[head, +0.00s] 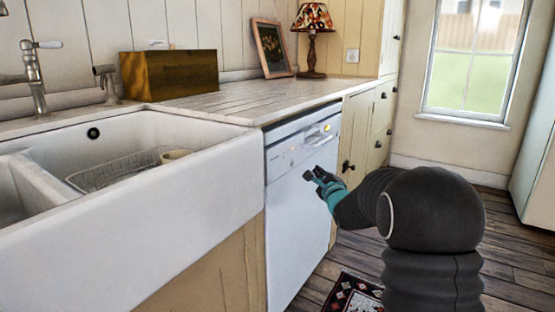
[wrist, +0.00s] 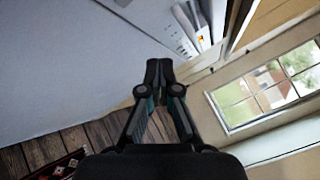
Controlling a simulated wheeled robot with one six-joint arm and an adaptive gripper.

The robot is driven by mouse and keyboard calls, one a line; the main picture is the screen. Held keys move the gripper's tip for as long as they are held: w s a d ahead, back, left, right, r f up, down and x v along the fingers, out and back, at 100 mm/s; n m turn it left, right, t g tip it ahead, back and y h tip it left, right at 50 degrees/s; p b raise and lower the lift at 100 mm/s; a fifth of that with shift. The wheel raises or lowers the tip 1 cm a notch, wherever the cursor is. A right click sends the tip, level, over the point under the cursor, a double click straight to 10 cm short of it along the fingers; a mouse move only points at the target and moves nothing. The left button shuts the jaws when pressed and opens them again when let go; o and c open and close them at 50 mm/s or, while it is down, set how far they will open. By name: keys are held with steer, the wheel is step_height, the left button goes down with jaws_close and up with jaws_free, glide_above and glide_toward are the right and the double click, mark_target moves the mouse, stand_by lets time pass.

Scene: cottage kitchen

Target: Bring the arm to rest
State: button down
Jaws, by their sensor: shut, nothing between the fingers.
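My gripper (head: 314,177) is in front of the white dishwasher in the head view, at the end of my dark, ribbed arm. In the wrist view the two fingers of my gripper (wrist: 159,72) meet at their tips. It is shut with nothing between the fingers. The tips appear close to the dishwasher front, but I cannot tell the exact gap.
The white dishwasher (head: 300,220) stands under the wooden counter (head: 235,100). A white sink (head: 180,210) with a wire rack (head: 115,172) is at left. A wooden box (head: 170,74), a picture frame (head: 271,48) and a lamp (head: 312,38) stand on the counter. Floor is free at right.

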step_height(320, 180, down, 10)
steer(key=s+d+n+g+h, duration=0.2)
steer(key=d+n+g, duration=0.15)
steer(key=n, duration=0.25)
steer(key=s+f+n+g+h, duration=0.2)
steer(key=s+f+n+g, duration=0.35)
steer(key=s, duration=0.45)
steer(key=s+a+r+n+g+p, duration=0.1)
steer(key=s+r+n, duration=0.3)
steer(key=s, duration=0.9)
steer(key=s+a+r+n+g+y+p, duration=0.1)
steer(key=s+a+r+n, duration=0.2)
steer(key=s, duration=0.9)
steer(key=s+a+r+n+g+p, duration=0.1)
steer(key=s+r+n, duration=0.3)
steer(key=s, duration=0.9)
step_height(320, 180, up, 2)
steer(key=shift+s+a+n+g+p, duration=0.3)
steer(key=shift+s+a+n+g, duration=0.05)
steer(key=shift+a+g, duration=0.05)
